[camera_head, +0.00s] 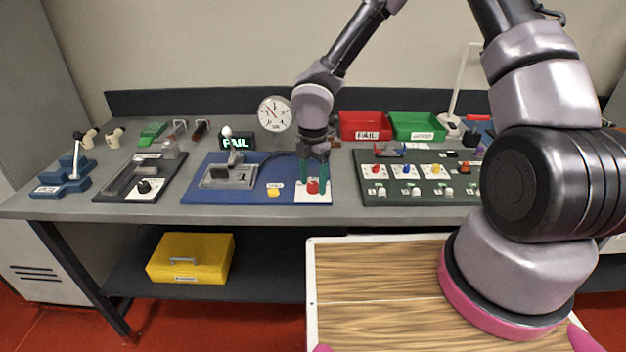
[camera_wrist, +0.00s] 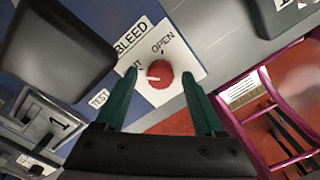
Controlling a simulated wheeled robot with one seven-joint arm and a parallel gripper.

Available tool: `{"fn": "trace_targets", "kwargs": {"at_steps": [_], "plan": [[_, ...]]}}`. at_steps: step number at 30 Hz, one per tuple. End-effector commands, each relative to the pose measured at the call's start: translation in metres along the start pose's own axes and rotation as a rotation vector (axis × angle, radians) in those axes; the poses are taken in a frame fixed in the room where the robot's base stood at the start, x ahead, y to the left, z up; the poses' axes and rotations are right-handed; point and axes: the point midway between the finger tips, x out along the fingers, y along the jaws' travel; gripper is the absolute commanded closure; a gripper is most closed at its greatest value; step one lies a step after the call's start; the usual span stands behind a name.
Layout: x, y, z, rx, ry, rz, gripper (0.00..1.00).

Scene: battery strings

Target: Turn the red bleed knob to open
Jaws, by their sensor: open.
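The red bleed knob (camera_head: 312,187) sits on a white plate at the right front of the blue panel (camera_head: 205,190). In the wrist view the knob (camera_wrist: 160,74) shows a white pointer mark aimed left, toward a partly hidden label, with the word OPEN on the plate above it. My gripper (camera_head: 314,178) reaches down over the knob with its fingers apart. In the wrist view its green fingertips (camera_wrist: 156,78) stand to the left and right of the knob, with gaps on both sides. I cannot tell the height of the tips over the plate.
A yellow TEST button (camera_head: 273,192) and a clamp fixture (camera_head: 232,176) are left of the knob. A display (camera_head: 236,143) reads FAIL, and a round gauge (camera_head: 275,114) stands behind. A dark green panel (camera_head: 445,192) with coloured knobs is to the right. The table's front edge is close.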

Motion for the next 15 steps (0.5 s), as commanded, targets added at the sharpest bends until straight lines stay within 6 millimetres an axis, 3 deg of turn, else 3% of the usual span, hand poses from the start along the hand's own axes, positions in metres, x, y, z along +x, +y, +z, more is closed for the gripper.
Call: {"fn": "trace_targets", "kwargs": {"at_steps": [3, 8, 9, 15], "plan": [[-0.0002, 0.0000, 0.0001, 0.000, 0.000, 0.000, 0.33], [-0.0004, 0.0000, 0.0001, 0.000, 0.000, 0.000, 0.94], [-0.0004, 0.0001, 0.0001, 0.000, 0.000, 0.000, 1.00], [-0.0005, 0.0002, 0.0001, 0.009, 0.000, 0.000, 1.00]]}}
